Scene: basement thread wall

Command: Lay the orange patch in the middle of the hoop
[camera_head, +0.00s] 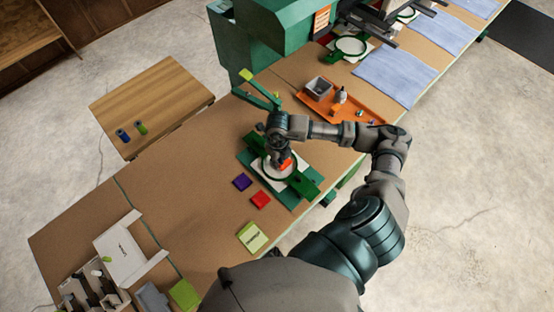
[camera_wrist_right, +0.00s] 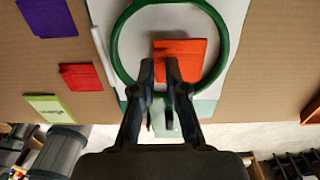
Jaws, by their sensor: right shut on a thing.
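The orange patch (camera_wrist_right: 187,52) is a flat square inside the green ring of the hoop (camera_wrist_right: 115,45) in the right wrist view, over the white cloth (camera_wrist_right: 141,28). It sits right of the ring's centre in that view. In the head view a bit of the orange patch (camera_head: 285,163) shows beside my wrist. My right gripper (camera_wrist_right: 160,66) points down over the hoop, its fingertips at the patch's near left corner and shut on it. Whether the patch touches the cloth I cannot tell. My left gripper is not in view.
Purple (camera_head: 242,182), red (camera_head: 260,199) and yellow-green (camera_head: 252,237) squares lie on the brown bench beside the hoop. An orange tray (camera_head: 325,112) with small items stands behind my forearm. A green machine (camera_head: 262,45) stands at the back.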

